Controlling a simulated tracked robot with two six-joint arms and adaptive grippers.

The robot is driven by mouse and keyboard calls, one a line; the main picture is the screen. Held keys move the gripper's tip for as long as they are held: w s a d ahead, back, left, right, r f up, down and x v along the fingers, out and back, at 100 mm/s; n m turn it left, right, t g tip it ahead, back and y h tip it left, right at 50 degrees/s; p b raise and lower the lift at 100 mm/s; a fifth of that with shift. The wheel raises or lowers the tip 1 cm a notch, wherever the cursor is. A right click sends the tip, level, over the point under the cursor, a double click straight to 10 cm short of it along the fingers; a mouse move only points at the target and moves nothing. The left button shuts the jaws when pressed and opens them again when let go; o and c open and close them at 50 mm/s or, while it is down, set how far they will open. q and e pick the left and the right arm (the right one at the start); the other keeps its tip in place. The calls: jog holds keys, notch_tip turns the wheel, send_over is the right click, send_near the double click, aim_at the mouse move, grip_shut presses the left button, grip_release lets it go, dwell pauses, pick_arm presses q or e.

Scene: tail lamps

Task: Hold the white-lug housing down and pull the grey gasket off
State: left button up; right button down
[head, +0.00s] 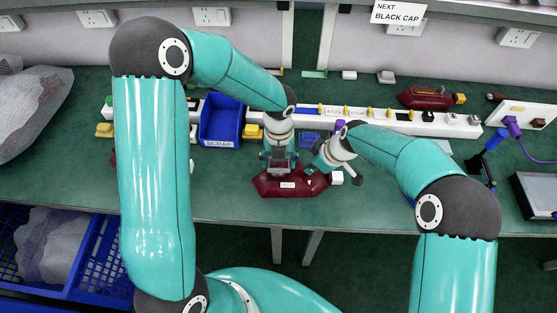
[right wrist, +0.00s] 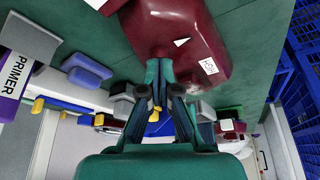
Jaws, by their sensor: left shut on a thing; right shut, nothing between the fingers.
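The dark red housing (head: 262,186) lies near the front edge of the green bench, with a white lug (head: 336,178) at its right end. It also fills the top of the right wrist view (right wrist: 165,35), with a white label and a small white triangle on it. My left gripper (head: 281,170) points down and is shut on the housing from above, hiding part of its top. My right gripper (head: 314,176) is shut and empty, close over the housing's right part; its fingers (right wrist: 159,72) show in the right wrist view. I cannot make out the grey gasket.
A white rail (head: 385,120) with yellow pegs runs behind. Another red lamp (head: 428,98) lies at the back right. A blue crate (head: 95,255) is at lower left.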

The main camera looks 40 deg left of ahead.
jog(key=shift+s+f, duration=0.15)
jog(key=shift+f, duration=0.05)
pick_arm(q)
jog(key=shift+r, duration=1.95)
pick_arm(e)
jog(key=shift+r, duration=0.1)
jog(key=shift+r, duration=3.05)
jog(key=shift+w, duration=0.2)
jog(key=v, duration=1.2)
jog(key=shift+w, duration=0.1)
